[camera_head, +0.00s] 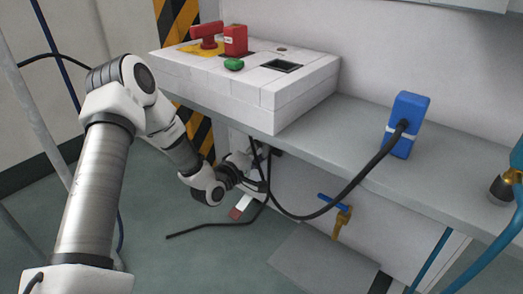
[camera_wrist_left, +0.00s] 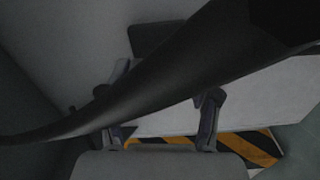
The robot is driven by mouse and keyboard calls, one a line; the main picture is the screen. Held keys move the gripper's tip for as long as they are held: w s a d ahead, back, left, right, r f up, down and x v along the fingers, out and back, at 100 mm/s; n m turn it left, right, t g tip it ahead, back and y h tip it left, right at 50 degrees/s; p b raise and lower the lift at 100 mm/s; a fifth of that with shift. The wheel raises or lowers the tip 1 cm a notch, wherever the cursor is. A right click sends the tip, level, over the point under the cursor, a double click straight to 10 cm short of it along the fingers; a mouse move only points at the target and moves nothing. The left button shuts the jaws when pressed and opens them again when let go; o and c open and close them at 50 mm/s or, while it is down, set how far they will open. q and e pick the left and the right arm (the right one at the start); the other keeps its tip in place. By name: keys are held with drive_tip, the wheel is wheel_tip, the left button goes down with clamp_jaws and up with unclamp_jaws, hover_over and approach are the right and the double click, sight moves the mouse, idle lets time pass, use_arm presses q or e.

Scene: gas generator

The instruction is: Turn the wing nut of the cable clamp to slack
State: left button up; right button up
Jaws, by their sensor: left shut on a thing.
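My left gripper (camera_head: 262,176) reaches under the front edge of the workbench, below the white control box, where the black cable (camera_head: 340,197) hangs. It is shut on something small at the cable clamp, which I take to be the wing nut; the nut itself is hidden. In the left wrist view the gripper's fingers (camera_wrist_left: 162,112) stand some way apart, and the thick dark cable (camera_wrist_left: 150,85) crosses in front of them, covering what is between. The clamp's details are too dark and small to make out. My right gripper is not in view.
The white control box (camera_head: 245,85) with red and green controls stands on the grey bench (camera_head: 350,125). A blue plug (camera_head: 405,125) stands to its right. A yellow valve with a blue handle (camera_head: 340,215) sits below the bench. A cable end (camera_head: 205,228) hangs over open floor.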

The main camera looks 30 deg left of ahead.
use_arm(q)
drive_tip(key=n+b, duration=0.1)
drive_tip(key=n, duration=0.4)
drive_tip(key=n+b, duration=0.1)
drive_tip(key=n, duration=0.4)
drive_tip(key=n+b, duration=0.1)
drive_tip(key=n, duration=0.4)
drive_tip(key=shift+d+f+n, duration=0.2)
drive_tip(key=shift+f+n, duration=0.1)
drive_tip(key=shift+f, duration=0.05)
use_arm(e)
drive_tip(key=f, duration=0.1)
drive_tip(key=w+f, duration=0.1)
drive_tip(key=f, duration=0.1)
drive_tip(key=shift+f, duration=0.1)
use_arm(q)
drive_tip(key=shift+d+n, duration=0.1)
drive_tip(key=shift+n, duration=1.9)
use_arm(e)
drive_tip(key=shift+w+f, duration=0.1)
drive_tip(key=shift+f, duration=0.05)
use_arm(q)
drive_tip(key=o, duration=1.1)
drive_tip(key=shift+o, duration=0.2)
